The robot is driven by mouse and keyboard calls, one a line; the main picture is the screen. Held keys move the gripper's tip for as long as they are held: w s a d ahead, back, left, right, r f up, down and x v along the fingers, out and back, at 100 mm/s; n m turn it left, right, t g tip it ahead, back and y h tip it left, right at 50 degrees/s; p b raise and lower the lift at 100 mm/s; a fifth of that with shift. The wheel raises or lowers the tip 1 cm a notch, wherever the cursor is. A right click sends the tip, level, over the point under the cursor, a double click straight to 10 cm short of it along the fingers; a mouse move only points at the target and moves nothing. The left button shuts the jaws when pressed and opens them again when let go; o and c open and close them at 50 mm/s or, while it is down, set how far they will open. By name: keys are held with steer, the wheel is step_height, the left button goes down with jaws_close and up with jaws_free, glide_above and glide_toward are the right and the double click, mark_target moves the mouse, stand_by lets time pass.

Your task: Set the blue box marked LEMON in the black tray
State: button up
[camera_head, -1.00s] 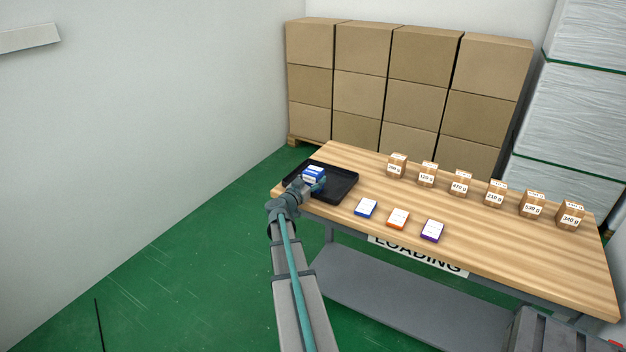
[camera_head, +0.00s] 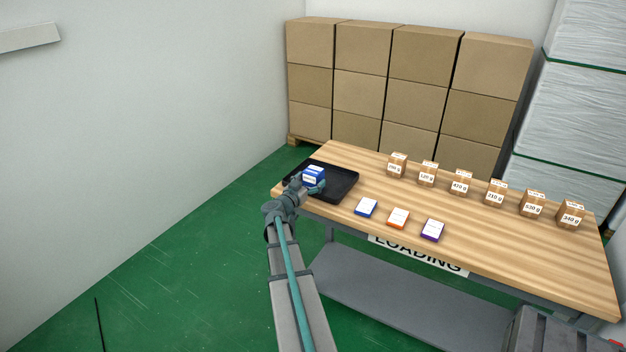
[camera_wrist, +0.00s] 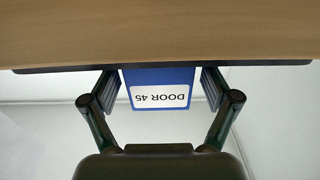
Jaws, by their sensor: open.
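A blue box with a white top (camera_head: 313,172) stands in the black tray (camera_head: 343,189) at the left end of the table. In the wrist view this blue box (camera_wrist: 160,78) shows a white label reading "DOOR 45", upside down; I cannot read LEMON on it. My gripper (camera_head: 306,187) is at the tray's near left side, around the box. In the wrist view my gripper (camera_wrist: 159,88) is open, one finger on each side of the box with a gap at both. The tray's dark rim (camera_wrist: 60,70) crosses behind the box.
A blue flat box (camera_head: 365,208), an orange one (camera_head: 398,219) and a purple one (camera_head: 432,231) lie along the table's front. Several brown cartons with gram labels (camera_head: 461,184) line the back. The wooden table (camera_head: 500,235) is clear between the rows.

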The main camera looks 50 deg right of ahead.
steer(key=s+a, duration=0.1)
steer(key=a, duration=0.9)
steer(key=w+a+f+n+t+y, duration=0.45)
steer(key=w+a+f, duration=0.2)
steer(key=a, duration=0.25)
steer(key=w+a+f+n+t+y, duration=0.35)
steer(key=w+a+f+t, duration=0.3)
steer(key=a, duration=0.25)
steer(key=s+a+f+n+g+y, duration=0.2)
steer(key=a+f+n+y, duration=0.45)
steer(key=a+f, duration=0.95)
steer(key=s+a+f+n+g+y, duration=0.1)
steer(key=s+a+f+g+y, duration=0.25)
steer(key=s+a+f, duration=0.5)
steer(key=s+a+f+n+g+y, duration=0.15)
steer(key=s+a+f+g, duration=0.4)
steer(key=s+a, duration=0.55)
steer(key=s+f+g+h, duration=0.1)
steer(key=s+g, duration=0.7)
steer(key=s, duration=1.6)
steer(key=shift+d+f+g, duration=0.25)
steer(key=shift+d+g, duration=0.05)
